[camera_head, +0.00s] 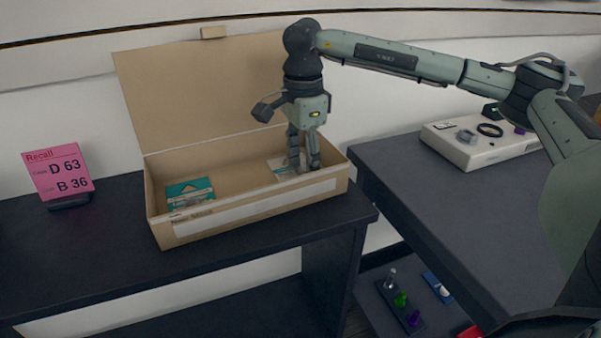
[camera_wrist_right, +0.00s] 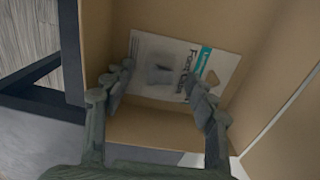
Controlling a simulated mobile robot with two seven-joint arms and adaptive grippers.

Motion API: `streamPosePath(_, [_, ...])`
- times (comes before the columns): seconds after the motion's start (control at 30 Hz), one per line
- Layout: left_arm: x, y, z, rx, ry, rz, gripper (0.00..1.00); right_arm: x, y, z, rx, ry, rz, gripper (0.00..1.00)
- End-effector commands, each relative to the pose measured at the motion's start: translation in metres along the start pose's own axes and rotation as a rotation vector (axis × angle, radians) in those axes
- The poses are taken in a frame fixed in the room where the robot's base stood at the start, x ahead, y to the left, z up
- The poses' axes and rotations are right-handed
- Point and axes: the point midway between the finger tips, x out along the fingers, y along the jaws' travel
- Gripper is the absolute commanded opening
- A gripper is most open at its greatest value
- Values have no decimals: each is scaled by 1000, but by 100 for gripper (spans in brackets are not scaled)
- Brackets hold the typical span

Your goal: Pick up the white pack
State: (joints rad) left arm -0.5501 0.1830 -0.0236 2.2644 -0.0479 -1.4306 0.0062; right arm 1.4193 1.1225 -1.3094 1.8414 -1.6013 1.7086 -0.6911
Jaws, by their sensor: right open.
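The white pack (camera_wrist_right: 170,68) lies in the right end of an open cardboard box (camera_head: 242,211). It has a teal strip, dark print and a dark item in its middle. In the head view the pack (camera_head: 278,165) is partly hidden by my right gripper (camera_head: 304,168), which points down inside the box. In the right wrist view the open fingers (camera_wrist_right: 160,95) are on either side of the pack's near part, with nothing held. I cannot tell whether the fingertips touch it. My left gripper is not in view.
A teal pack (camera_head: 190,192) lies in the box's left end. The box stands on a dark shelf (camera_head: 90,250), its lid raised behind. A pink sign (camera_head: 58,170) stands left. A dark table (camera_head: 450,210) at right bears a white device (camera_head: 475,142).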

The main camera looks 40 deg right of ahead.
Motion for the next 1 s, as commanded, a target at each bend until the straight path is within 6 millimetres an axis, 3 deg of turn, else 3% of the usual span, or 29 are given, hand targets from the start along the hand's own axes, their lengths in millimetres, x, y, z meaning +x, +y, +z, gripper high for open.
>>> streamPosePath(0.07, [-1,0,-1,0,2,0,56,0,0,0,0,0,0,53])
streamPosePath(0.47, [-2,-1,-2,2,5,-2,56,0,0,0,0,-1,0,4])
streamPosePath(0.77, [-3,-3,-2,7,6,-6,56,-3,0,0,0,-1,-1,3])
streamPosePath(1.0, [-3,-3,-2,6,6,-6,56,-27,-1,1,-1,-3,-3,3])
